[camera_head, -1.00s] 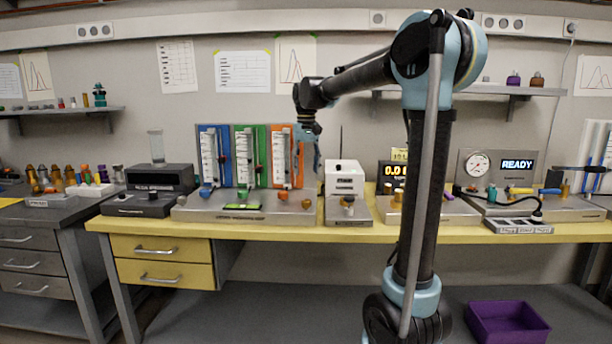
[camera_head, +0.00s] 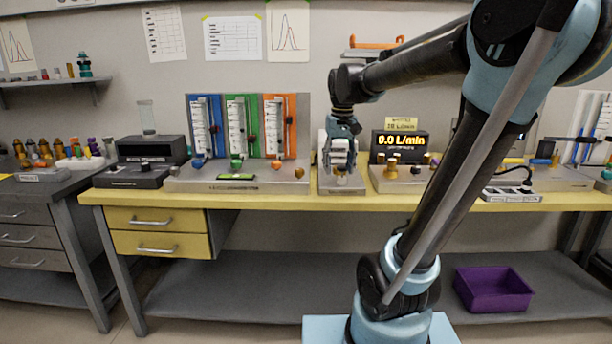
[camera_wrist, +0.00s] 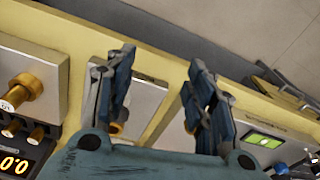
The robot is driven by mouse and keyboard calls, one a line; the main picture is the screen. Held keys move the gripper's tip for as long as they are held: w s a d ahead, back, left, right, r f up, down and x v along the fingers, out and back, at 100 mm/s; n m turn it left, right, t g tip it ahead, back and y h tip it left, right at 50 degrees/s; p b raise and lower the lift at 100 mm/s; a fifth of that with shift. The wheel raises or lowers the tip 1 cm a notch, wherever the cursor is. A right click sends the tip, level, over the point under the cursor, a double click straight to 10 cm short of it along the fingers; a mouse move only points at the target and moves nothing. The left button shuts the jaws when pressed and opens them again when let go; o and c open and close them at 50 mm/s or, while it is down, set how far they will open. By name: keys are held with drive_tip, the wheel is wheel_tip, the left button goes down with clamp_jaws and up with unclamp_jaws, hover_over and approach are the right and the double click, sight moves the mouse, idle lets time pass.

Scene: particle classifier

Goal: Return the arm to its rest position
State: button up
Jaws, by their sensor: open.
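My arm reaches from its base at the lower middle up to the right, then back left over the yellow bench (camera_head: 270,203). My gripper (camera_head: 340,168) hangs fingers-down in front of the small white-topped device (camera_head: 340,187), partly hiding it. In the wrist view my gripper (camera_wrist: 160,68) has its two blue fingers spread apart with nothing between them. The bench's front edge and a metal base plate show below the fingers. I cannot tell the exact height above the bench.
A flowmeter panel (camera_head: 180,185) stands left of the gripper. The 0.0 L/min display (camera_head: 400,146) and brass knobs (camera_head: 392,164) stand close on the right. A purple bin (camera_head: 493,288) sits on the lower shelf. The air in front of the bench at left looks free.

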drive_tip(key=s+d+f, duration=0.4)
drive_tip(key=s+f, duration=0.5)
drive_tip(key=s+d+f+m+t, duration=0.1)
drive_tip(key=s+d+f, duration=0.4)
drive_tip(key=s+f, duration=0.4)
drive_tip(key=shift+s+f, duration=0.35)
drive_tip(key=shift+f, duration=0.25)
drive_tip(key=shift+w+f, duration=0.2)
drive_tip(key=shift+w, duration=0.25)
